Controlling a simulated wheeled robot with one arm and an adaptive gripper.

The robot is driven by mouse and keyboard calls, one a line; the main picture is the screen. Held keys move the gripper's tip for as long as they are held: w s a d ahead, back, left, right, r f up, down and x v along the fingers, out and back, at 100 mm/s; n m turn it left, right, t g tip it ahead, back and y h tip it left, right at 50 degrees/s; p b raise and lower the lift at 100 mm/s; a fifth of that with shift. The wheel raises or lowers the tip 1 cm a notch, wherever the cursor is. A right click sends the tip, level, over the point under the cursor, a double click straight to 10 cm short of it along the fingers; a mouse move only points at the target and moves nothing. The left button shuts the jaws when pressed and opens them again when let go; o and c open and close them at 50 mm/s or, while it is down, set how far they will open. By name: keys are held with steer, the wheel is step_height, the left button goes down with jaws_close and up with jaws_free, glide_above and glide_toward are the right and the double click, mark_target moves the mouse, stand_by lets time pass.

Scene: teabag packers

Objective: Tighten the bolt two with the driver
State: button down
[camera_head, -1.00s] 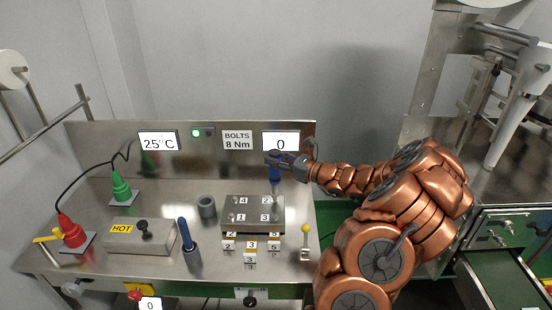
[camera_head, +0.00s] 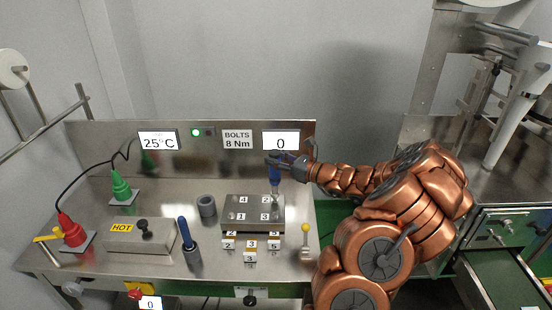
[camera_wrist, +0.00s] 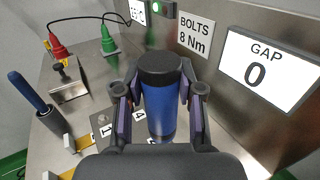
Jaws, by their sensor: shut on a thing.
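My gripper (camera_head: 279,162) is shut on the blue driver (camera_head: 276,176). In the wrist view the driver (camera_wrist: 159,100) stands between my two fingers, with its black cap up and its blue handle below. The driver is about upright over the back right of the steel block (camera_head: 253,227), beside the label 2. Bolt two itself is hidden under the driver. Whether the driver's tip is seated on the bolt cannot be told. Labels 1, 3 and 4 show on the block's top. The display (camera_head: 281,140) reads 0; in the wrist view it reads GAP 0.
A second blue-handled tool (camera_head: 184,232) stands in a holder at left.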

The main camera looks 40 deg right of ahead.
mark_target(276, 153)
steer(key=shift+f, duration=1.1)
stand_by(2.0)
steer(key=shift+r+p, duration=1.35)
steer(key=shift+r, duration=1.25)
